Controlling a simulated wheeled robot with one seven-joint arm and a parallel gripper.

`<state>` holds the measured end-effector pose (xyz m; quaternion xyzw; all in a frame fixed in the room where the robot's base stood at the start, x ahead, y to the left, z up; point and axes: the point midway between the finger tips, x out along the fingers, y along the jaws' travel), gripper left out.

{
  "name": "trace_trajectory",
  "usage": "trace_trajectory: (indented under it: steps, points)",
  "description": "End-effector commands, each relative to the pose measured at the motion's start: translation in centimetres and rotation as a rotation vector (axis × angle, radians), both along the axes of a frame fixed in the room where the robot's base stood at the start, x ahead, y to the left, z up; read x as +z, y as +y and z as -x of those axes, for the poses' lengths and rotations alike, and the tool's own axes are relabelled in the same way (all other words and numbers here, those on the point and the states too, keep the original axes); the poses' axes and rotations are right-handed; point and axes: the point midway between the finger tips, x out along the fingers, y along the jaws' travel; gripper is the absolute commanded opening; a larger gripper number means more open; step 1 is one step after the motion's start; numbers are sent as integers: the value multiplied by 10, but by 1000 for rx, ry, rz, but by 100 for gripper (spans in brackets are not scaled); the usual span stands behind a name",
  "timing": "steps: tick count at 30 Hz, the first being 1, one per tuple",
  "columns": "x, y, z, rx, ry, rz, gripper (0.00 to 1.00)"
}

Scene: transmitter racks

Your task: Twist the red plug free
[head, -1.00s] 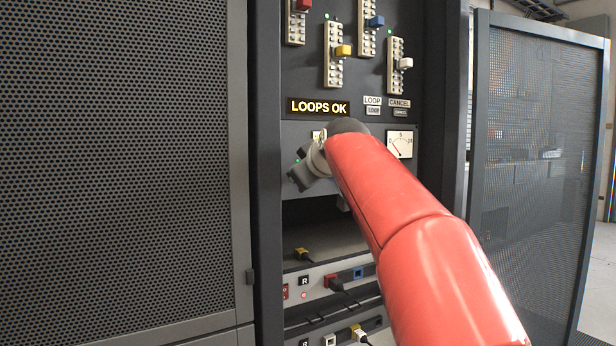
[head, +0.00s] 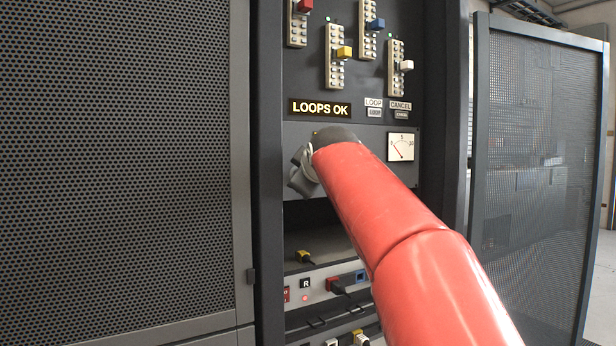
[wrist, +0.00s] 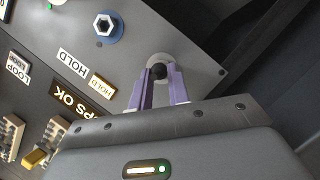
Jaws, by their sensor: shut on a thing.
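My gripper (wrist: 158,84) is well above that plug, at the grey panel under the LOOPS OK display. Its two purple fingers are shut on a dark round piece (wrist: 158,71) inside a pale grey ring (wrist: 159,60) on the panel. I cannot tell what this piece is; no red shows on it. In the head view my red arm hides the fingers and what they hold.
Slider strips with red (head: 304,6), blue (head: 376,25), yellow (head: 344,53) and white (head: 406,66) knobs are above. A yellow plug (head: 305,257) lies in the open bay below. Mesh doors (head: 120,160) flank the rack.

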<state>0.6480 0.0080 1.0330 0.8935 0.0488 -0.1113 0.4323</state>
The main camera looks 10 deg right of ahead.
Motion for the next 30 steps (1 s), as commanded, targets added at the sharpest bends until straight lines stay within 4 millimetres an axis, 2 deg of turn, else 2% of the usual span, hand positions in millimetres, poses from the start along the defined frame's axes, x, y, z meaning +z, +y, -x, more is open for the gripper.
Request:
trace_trajectory:
  steps: [2, 3, 8, 16, 20, 30]
  points:
    - [0, 1, -1, 1, 0, -1, 0]
    - [0, 1, -1, 1, 0, -1, 23]
    - [0, 0, 0, 1, 0, -1, 43]
    - [0, 0, 1, 1, 0, -2, 43]
    - [4, 0, 11, 0, -1, -2, 43]
    - [20, 1, 78, 1, -3, -1, 43]
